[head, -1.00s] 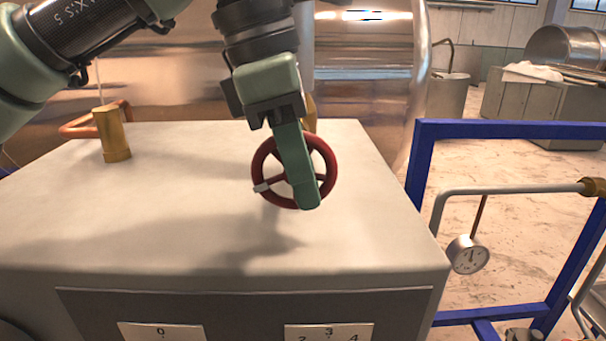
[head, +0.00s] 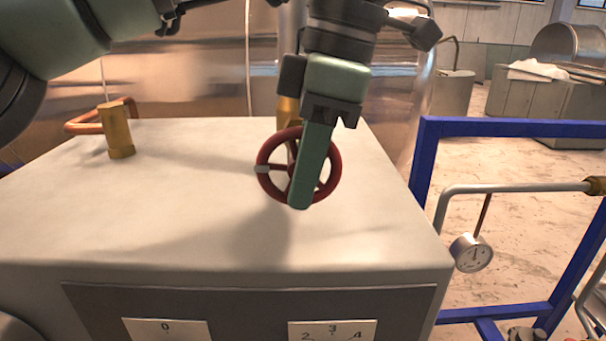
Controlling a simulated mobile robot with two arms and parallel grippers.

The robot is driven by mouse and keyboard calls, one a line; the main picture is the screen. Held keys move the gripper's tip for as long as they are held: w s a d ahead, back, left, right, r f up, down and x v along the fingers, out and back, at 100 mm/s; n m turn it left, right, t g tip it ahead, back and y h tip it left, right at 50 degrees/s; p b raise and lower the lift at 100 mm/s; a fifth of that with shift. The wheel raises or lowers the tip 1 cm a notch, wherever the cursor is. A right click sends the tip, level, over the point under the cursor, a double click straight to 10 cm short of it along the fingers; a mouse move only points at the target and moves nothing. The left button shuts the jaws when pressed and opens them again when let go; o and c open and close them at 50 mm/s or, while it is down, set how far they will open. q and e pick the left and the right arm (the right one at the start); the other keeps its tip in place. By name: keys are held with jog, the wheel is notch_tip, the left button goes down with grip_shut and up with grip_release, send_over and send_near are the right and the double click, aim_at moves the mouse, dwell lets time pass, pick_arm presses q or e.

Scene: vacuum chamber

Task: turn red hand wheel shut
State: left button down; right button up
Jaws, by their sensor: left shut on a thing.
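The red hand wheel (head: 262,186) stands upright over the grey cabinet top, in the middle of the head view. A brass fitting (head: 288,107) shows behind it. The exact contact is hidden behind the finger. My right gripper is not in view.
A brass cylinder (head: 117,132) with a copper pipe stands at the left on the cabinet top (head: 130,215). A blue frame (head: 424,165) and a pressure gauge (head: 471,253) are at the right. Shiny tanks stand close behind. The cabinet top's front is clear.

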pick_arm(q)
jog(key=c, duration=1.4)
grip_release()
jog(key=shift+d, duration=0.15)
jog(key=shift+c, duration=0.2)
jog(key=v, duration=0.5)
jog(key=shift+s+d+r, duration=0.1)
jog(key=shift+d+r, duration=0.05)
jog(key=shift+r, duration=0.1)
jog(key=shift+w+r, duration=0.2)
jog(key=shift+r, duration=0.35)
jog(key=shift+s+d+r, duration=0.15)
jog(key=shift+d+r, duration=0.05)
jog(key=shift+r, duration=0.2)
